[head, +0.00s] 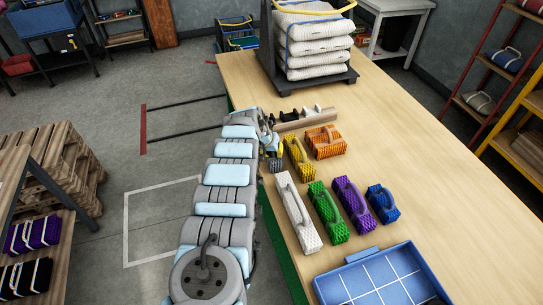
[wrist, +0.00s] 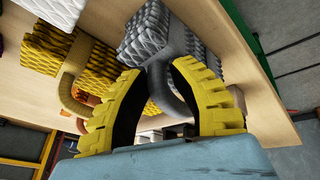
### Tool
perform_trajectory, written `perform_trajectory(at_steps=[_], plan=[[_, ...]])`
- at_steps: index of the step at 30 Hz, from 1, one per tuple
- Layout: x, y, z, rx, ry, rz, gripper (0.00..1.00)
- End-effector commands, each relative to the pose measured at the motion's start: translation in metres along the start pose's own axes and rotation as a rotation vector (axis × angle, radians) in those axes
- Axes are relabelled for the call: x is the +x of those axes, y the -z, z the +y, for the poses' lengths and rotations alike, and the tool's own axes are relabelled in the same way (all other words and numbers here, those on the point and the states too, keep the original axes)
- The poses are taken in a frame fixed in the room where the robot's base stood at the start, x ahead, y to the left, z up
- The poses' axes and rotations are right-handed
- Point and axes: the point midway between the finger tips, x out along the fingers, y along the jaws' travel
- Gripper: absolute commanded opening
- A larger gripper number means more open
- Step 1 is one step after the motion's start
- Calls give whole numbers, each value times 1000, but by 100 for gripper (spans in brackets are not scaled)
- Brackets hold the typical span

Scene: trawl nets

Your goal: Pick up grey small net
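The grey small net (wrist: 165,35) is a textured block with a smooth looped handle (wrist: 163,90) in the wrist view. My gripper (wrist: 158,68) has yellow fingers with black inner faces, standing apart on either side of that handle. The handle lies between the fingers; I cannot tell whether they touch it. The net's block is just beyond the fingertips and rests on the wooden table. In the head view my gripper (head: 273,152) is low at the table's left edge, and the grey net is mostly hidden by it.
A yellow net (head: 298,156) lies close beside my gripper, with an orange net (head: 325,141) beyond. White (head: 297,212), green (head: 328,214), purple (head: 354,206) and blue (head: 382,204) nets lie nearer. A blue tray (head: 344,294) sits in front. The table's right side is clear.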

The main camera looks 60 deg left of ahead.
Motion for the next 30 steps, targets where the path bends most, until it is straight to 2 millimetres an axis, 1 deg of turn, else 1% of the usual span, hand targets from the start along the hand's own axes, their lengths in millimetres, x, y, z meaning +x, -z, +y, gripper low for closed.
perform_trajectory(at_steps=[2, 3, 4, 20, 26, 30], plan=[[0, 0, 0, 0, 0, 0, 20], [0, 0, 0, 0, 0, 0, 8], [0, 0, 0, 0, 0, 0, 0], [-1, 0, 0, 0, 0, -2, 0], [-12, 4, 4, 0, -1, -6, 0], [-30, 12, 7, 1, -1, -2, 0]])
